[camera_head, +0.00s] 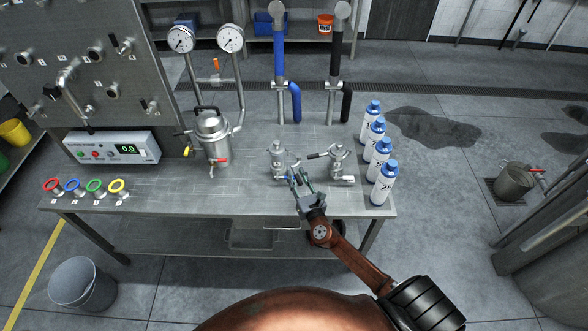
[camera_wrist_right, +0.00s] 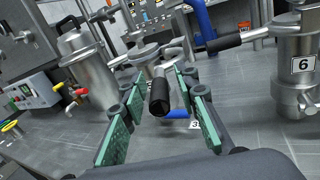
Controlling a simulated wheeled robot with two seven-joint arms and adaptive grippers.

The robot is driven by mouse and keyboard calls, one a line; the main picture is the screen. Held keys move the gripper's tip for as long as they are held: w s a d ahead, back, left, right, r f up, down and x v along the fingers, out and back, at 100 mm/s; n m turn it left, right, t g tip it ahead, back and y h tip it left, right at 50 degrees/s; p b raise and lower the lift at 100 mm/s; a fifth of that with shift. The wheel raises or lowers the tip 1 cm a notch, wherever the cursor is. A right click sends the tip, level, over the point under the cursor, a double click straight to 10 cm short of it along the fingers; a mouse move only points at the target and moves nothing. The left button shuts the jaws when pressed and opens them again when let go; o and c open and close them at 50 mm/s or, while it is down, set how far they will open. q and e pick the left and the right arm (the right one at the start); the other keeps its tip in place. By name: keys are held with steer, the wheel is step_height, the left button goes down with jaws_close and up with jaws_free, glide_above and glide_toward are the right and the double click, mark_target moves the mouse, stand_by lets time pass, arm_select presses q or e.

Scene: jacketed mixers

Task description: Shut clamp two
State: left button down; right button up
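Two small metal fittings stand side by side near the table's right end: a left one (camera_head: 278,157) and a right one (camera_head: 339,160). The right one has a black-gripped lever pointing left; in the right wrist view its body (camera_wrist_right: 293,80) bears a "6" label. Which part is clamp two I cannot tell. My right gripper (camera_head: 297,181) is at the left fitting's front. In the right wrist view its green-padded fingers are apart, with the left fitting's black handle (camera_wrist_right: 159,98) between them, no visible grip on it. My left gripper is not in view.
A metal pot (camera_head: 212,138) with gauges above stands to the left. Blue-capped bottles (camera_head: 382,184) line the table's right edge, close to the right fitting. Blue (camera_head: 279,60) and black (camera_head: 335,60) pipes rise behind.

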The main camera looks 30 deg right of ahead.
mark_target(294, 168)
steer(key=shift+w+d, duration=0.15)
steer(key=shift+w, duration=1.4)
steer(key=shift+w+d, duration=0.1)
jaws_close()
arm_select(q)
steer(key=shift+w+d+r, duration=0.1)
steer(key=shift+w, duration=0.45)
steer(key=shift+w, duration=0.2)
